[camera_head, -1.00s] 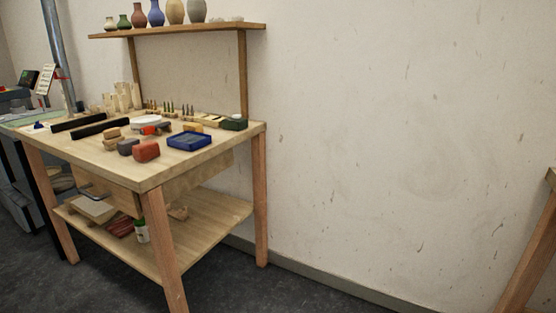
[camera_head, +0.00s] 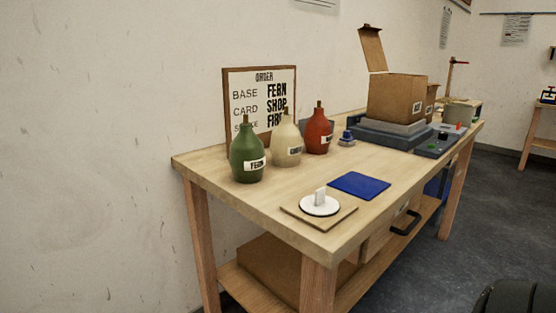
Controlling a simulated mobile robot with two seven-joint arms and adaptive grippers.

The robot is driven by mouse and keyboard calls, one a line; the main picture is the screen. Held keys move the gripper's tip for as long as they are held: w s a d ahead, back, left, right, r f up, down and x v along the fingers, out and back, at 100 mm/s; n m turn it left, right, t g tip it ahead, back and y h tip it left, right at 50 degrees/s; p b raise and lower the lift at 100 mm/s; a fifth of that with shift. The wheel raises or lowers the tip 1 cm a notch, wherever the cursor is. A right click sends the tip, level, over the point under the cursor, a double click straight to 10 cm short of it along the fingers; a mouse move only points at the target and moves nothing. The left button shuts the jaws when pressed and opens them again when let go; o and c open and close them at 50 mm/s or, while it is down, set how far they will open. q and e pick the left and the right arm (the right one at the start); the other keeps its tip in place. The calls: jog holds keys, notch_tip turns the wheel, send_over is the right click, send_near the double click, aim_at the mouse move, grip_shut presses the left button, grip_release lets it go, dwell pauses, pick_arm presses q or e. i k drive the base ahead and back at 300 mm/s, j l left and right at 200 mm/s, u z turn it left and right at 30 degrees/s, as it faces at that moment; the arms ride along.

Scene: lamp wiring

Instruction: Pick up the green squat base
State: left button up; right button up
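The green squat base (camera_head: 247,153) is a rounded, bottle-shaped lamp base with a narrow neck and a white label that seems to read "FERN". It stands upright near the left end of a wooden workbench (camera_head: 220,190). A cream base (camera_head: 286,142) and a red base (camera_head: 319,132) stand to its right, each with a label. Neither of my grippers shows in the view. A dark rounded shape at the lower right corner may be part of me.
An order board (camera_head: 250,95) stands behind the bases. In front lie a blue mat (camera_head: 359,185) and a wooden plate with a white disc (camera_head: 319,205). An open cardboard box (camera_head: 396,97) sits on a grey device further right. Dark floor in front is clear.

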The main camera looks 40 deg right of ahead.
aim_at(248, 159)
jog(key=i+z, duration=0.15)
jog(key=z, duration=0.25)
jog(key=i+j+z, duration=0.1)
jog(key=z, duration=0.25)
jog(key=i+j+z, duration=0.1)
jog(key=z, duration=0.3)
jog(key=i+j+z, duration=0.1)
jog(key=z, duration=0.3)
jog(key=i+j+z, duration=0.15)
jog(key=z, duration=0.25)
jog(key=j+z, duration=0.4)
jog(key=i+j+z, duration=0.1)
jog(key=j+z, duration=0.25)
